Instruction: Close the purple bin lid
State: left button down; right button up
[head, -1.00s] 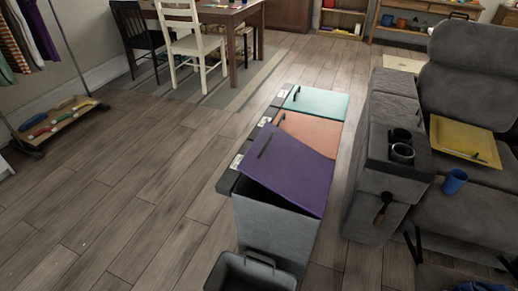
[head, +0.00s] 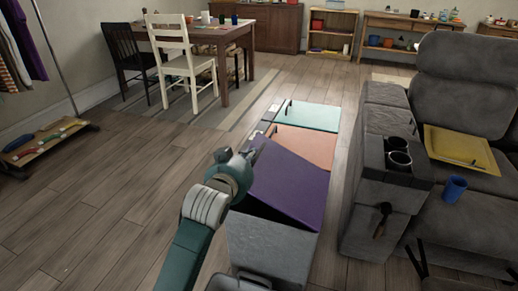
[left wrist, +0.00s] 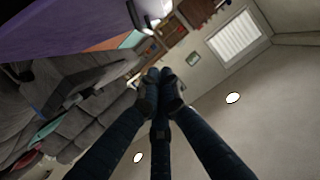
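The purple lid (head: 288,185) sits tilted on the nearest grey bin (head: 268,252), partly open, with a dark gap along its near edge. My left gripper (head: 252,155) is just at the lid's left side in the head view, and the arm hides part of that edge and the handle. I cannot tell whether it touches the lid. In the left wrist view, the purple lid (left wrist: 60,30) fills the upper left, and the fingers (left wrist: 160,76) are together with nothing visible between them. My right gripper is in neither view.
Bins with an orange lid (head: 305,146) and a teal lid (head: 307,115) stand behind, both closed. A grey sofa (head: 384,150) with cup holders and a yellow tray (head: 459,146) is close on the right.

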pick_arm(q)
jog(key=r, duration=0.1)
jog(key=b, duration=0.2)
send_over(259, 155)
jog(key=f, duration=0.2)
notch_tip(259, 155, down, 3)
jog(key=shift+f+b, duration=0.1)
jog(key=shift+b, duration=0.4)
jog(key=shift+f, duration=0.3)
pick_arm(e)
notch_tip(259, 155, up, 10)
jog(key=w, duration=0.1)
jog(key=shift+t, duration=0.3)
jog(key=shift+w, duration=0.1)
